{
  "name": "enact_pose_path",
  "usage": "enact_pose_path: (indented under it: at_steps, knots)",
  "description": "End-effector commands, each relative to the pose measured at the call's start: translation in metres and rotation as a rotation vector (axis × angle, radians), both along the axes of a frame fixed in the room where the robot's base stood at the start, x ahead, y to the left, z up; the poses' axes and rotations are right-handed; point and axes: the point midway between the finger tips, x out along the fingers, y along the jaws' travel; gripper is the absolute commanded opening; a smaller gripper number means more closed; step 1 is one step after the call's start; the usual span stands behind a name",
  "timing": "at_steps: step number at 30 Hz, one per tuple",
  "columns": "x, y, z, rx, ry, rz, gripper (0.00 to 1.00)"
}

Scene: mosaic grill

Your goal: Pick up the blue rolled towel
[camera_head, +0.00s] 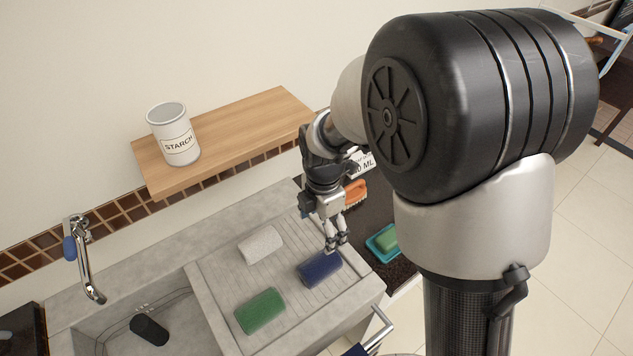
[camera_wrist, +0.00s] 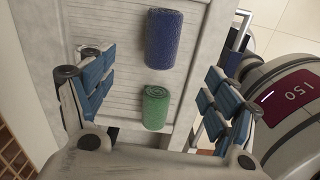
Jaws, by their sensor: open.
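The blue rolled towel (camera_head: 320,269) lies on the ribbed drainboard of the sink, at its right side. It also shows in the wrist view (camera_wrist: 165,41), upper middle, above the green roll. My gripper (camera_head: 335,241) hangs just above and behind the blue towel in the head view. The gap between the fingertips and the towel is hard to judge.
A green rolled towel (camera_head: 261,311) and a white rolled towel (camera_head: 260,245) share the drainboard. The sink basin (camera_head: 185,318) holds a dark roll. A starch can (camera_head: 174,134) stands on a wooden shelf (camera_head: 230,138). An orange brush (camera_head: 355,193) and a teal dish (camera_head: 377,245) are right of the drainboard.

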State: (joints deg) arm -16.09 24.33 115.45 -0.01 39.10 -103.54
Motion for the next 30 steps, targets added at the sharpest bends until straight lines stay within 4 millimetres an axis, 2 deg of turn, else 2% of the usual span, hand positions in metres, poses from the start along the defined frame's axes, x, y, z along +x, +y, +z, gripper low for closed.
enact_pose_path:
  at_steps: [3, 8, 19, 24, 30]
  knots:
    - [0.002, 0.006, -0.015, -0.006, 0.019, 0.089, 0.81]
    - [0.002, 0.007, -0.040, -0.007, 0.024, 0.113, 0.81]
    - [0.002, 0.007, -0.118, -0.007, 0.023, 0.109, 0.81]
    - [0.002, 0.007, -0.136, -0.007, 0.021, 0.108, 0.81]
    - [0.002, 0.007, -0.145, -0.006, 0.019, 0.108, 0.81]
